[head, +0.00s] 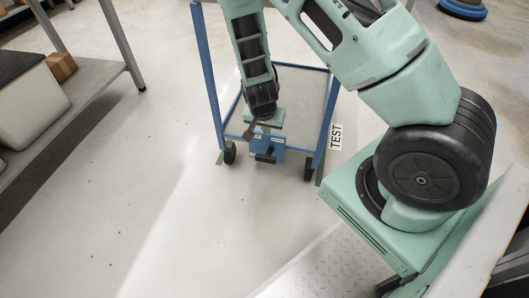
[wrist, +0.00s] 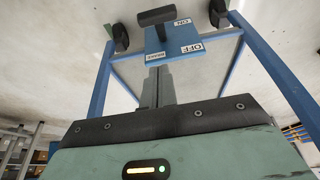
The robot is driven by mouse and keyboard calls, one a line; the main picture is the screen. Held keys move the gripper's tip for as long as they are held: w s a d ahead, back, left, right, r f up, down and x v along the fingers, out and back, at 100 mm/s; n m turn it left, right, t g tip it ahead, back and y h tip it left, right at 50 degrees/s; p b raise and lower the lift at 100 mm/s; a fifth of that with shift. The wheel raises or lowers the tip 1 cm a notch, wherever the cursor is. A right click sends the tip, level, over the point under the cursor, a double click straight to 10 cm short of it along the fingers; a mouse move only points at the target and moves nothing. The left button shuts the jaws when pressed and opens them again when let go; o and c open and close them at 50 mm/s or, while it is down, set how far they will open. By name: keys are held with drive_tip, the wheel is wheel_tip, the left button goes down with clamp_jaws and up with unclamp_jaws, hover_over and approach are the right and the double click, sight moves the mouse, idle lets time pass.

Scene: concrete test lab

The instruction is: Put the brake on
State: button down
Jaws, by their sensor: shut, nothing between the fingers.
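A blue-framed trolley (head: 207,70) stands on the floor in the head view, with black casters at its near corners. Low between them is a blue brake plate (head: 278,152) with a black pedal (head: 265,158). In the wrist view the brake plate (wrist: 172,42) carries ON, OFF and BRAKE labels, upside down. The pedal's dark bar (wrist: 157,16) lies beyond the plate's far edge, on the ON side. My gripper (head: 250,131) is shut and empty, just above the plate. Its closed fingers (wrist: 158,80) point at the plate; I cannot tell whether they touch it.
A caster (head: 229,153) stands left of the plate and another caster (head: 308,170) right of it. A TEST sign (head: 335,136) is right of the trolley. A grey shelf (head: 85,82) with a box (head: 61,66) stands at left. The floor (head: 150,200) between is clear.

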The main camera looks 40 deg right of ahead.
drive_tip(key=b, duration=0.5)
hover_over(267, 158)
drive_tip(key=w+d, duration=0.1)
drive_tip(key=d, duration=0.1)
drive_tip(key=f, duration=0.9)
drive_tip(key=shift+w+a+f, duration=0.1)
drive_tip(key=shift+w, duration=0.1)
drive_tip(key=f, duration=0.1)
drive_tip(key=f+b, duration=0.1)
drive_tip(key=f, duration=0.1)
drive_tip(key=shift+s+a+f, duration=0.1)
drive_tip(key=shift+s+a, duration=0.2)
drive_tip(key=shift+a, duration=0.1)
drive_tip(key=shift+s+a+f+b, duration=0.15)
drive_tip(key=shift+a+f+b, duration=0.05)
drive_tip(key=shift+f+b, duration=0.15)
drive_tip(key=shift+a, duration=0.1)
drive_tip(key=shift+s+a+f+t+h+b, duration=0.15)
drive_tip(key=shift+s+a+f+t+h, duration=0.1)
drive_tip(key=shift+a+f+t+h, duration=0.15)
drive_tip(key=shift+s+a+f+t+h+b, duration=0.2)
drive_tip(key=shift+s+f+h, duration=0.1)
drive_tip(key=shift+f, duration=0.15)
wheel_tip(267, 158, down, 8)
drive_tip(key=s+a+t+h+b, duration=0.1)
drive_tip(key=t+h+b, duration=0.3)
drive_tip(key=h+b, duration=0.1)
drive_tip(key=shift+a+f+t+h+b, duration=0.2)
drive_tip(key=shift+t+h+b, duration=0.1)
drive_tip(key=shift+h, duration=0.1)
